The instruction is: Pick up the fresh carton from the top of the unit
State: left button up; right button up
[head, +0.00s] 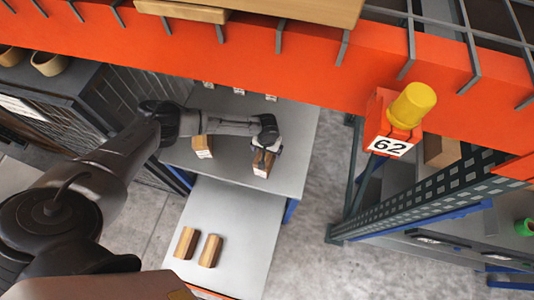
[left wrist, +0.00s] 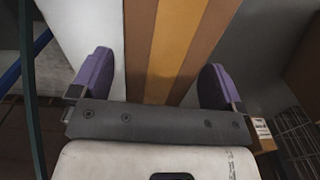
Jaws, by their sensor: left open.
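In the head view my left gripper (head: 266,149) is over a brown carton (head: 262,164) with a white label, near the right edge of the grey unit top (head: 225,170). In the left wrist view my left gripper (left wrist: 154,78) is open, its two purple-grey fingers apart. The carton's brown and orange striped face (left wrist: 175,45) fills much of the space between and beyond them; contact cannot be told. Another brown carton (head: 203,147) stands to the left on the top. My right gripper is not in view.
Small labelled items (head: 238,91) line the unit's back edge. Two brown cartons (head: 187,243) lie on a lower grey surface in front. An orange beam (head: 300,75) crosses above, with a yellow lamp (head: 411,103) over a "62" sign.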

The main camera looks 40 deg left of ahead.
pick_arm(q)
jog(key=shift+c, duration=0.4)
jog(key=c, duration=1.6)
jog(key=shift+r, duration=0.1)
